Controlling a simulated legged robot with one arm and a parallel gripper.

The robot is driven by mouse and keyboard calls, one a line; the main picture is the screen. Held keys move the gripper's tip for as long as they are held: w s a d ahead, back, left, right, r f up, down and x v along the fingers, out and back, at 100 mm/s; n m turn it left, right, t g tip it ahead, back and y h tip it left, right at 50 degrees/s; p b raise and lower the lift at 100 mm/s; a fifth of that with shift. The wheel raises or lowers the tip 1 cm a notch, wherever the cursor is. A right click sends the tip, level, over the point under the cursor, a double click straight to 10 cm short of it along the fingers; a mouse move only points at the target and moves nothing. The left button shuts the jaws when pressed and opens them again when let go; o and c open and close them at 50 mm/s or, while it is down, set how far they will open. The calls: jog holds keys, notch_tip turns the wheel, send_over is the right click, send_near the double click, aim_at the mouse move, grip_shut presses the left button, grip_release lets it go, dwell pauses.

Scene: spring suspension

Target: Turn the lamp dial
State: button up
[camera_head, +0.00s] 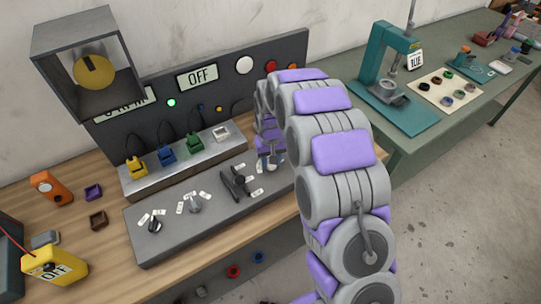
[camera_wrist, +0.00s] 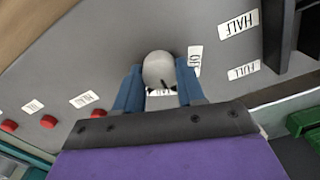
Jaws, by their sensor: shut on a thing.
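A pale round knob (camera_wrist: 158,70) sits on the grey control panel (camera_head: 165,241), with an OFF label (camera_wrist: 194,60) beside it. My gripper (camera_wrist: 158,90) has its blue fingers on either side of this knob and is shut on it; I cannot read which device the knob serves. In the head view my gripper (camera_head: 269,160) is at the panel's right part, and my arm hides much of that area. A light grey knob (camera_head: 195,203) and a black knob (camera_head: 153,223) stand farther left, each among small labels.
A black lever (camera_head: 235,181) stands just left of my gripper. Behind the panel are yellow (camera_head: 137,165), blue (camera_head: 166,155) and green (camera_head: 194,144) connectors. A display (camera_head: 198,76) reads OFF. In the wrist view, red buttons (camera_wrist: 8,125) lie left. A boxed yellow disc (camera_head: 94,71) hangs upper left.

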jog(key=shift+m+p, duration=1.05)
jog(key=shift+m, duration=0.85)
jog(key=o, duration=1.1)
jog(key=shift+a, duration=0.1)
jog(key=shift+c, duration=0.2)
notch_tip(320, 180, up, 17)
jog(key=p, duration=0.2)
jog(key=shift+r, duration=0.1)
